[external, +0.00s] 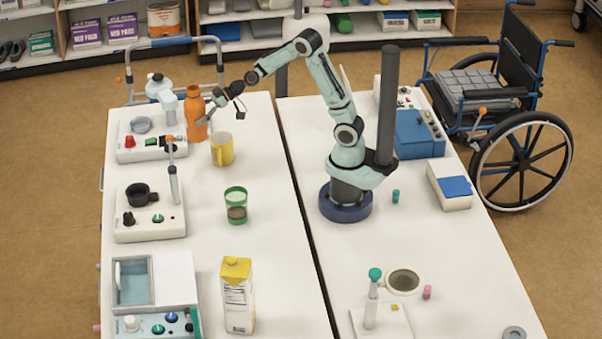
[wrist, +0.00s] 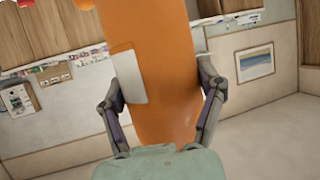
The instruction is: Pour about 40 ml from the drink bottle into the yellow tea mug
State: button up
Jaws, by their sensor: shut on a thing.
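The drink bottle is orange (external: 196,116) and stands about upright at the back left of the table in the external view. In the wrist view the bottle (wrist: 158,60) fills the middle, with a pale label on its side. My gripper (external: 208,108) is shut on the bottle, with one finger on each side of it in the wrist view (wrist: 160,98). The yellow tea mug (external: 222,149) stands upright on the table, just in front and to the right of the bottle. Its inside and any liquid cannot be made out. Whether the bottle's base touches the table is unclear.
A white dispenser-like device (external: 152,135) stands left of the bottle. A green cup (external: 236,205) and a yellow-topped carton (external: 237,295) stand nearer the front. The table between mug and green cup is clear. A dark gap (external: 300,210) runs between the two tables.

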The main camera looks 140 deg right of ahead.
jog(key=s+d+f+m+g+h, duration=0.2)
jog(key=s+f+m, duration=0.1)
jog(key=s, duration=0.8)
jog(key=s+d+f+m+g+h, duration=0.2)
jog(key=s+f, duration=0.3)
jog(key=s, duration=0.6)
jog(key=shift+d+f+m+g+h, duration=0.25)
jog(key=shift+d+m+h, duration=0.25)
jog(key=shift+d, duration=0.25)
